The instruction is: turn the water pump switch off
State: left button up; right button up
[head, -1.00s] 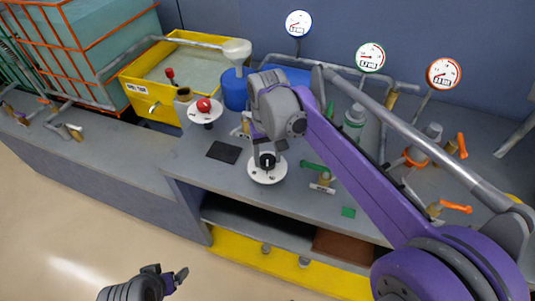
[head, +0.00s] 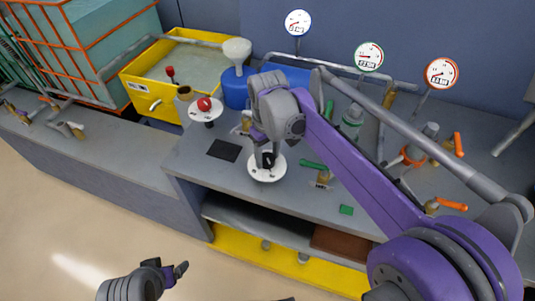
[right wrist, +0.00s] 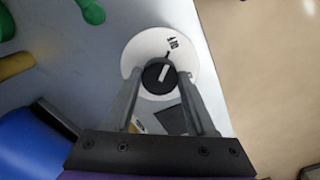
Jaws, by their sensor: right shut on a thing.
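The switch is a black round knob (head: 268,161) on a white round plate (head: 266,174) on the grey bench top. My right gripper (head: 267,153) reaches down over it and is shut on the knob. In the right wrist view, the knob (right wrist: 158,77) sits between the two fingers of the gripper (right wrist: 159,79), with a pale pointer mark on it. Small dark lettering on the plate (right wrist: 187,62) is too small to read. My left gripper (head: 172,272) is low at the left over the floor, away from the bench; its jaw opening is unclear.
A red button on a white plate (head: 206,115) and a dark square pad (head: 223,150) lie left of the knob. Green-handled valve (head: 314,165) is close on the right. A blue container with funnel (head: 236,88) stands behind. Three gauges (head: 369,57) line the back.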

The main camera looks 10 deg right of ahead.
aim_at(268, 158)
jog(key=o, duration=1.4)
jog(key=shift+c, duration=0.2)
notch_tip(268, 158, up, 11)
jog(key=p, duration=0.1)
jog(key=shift+f, duration=0.1)
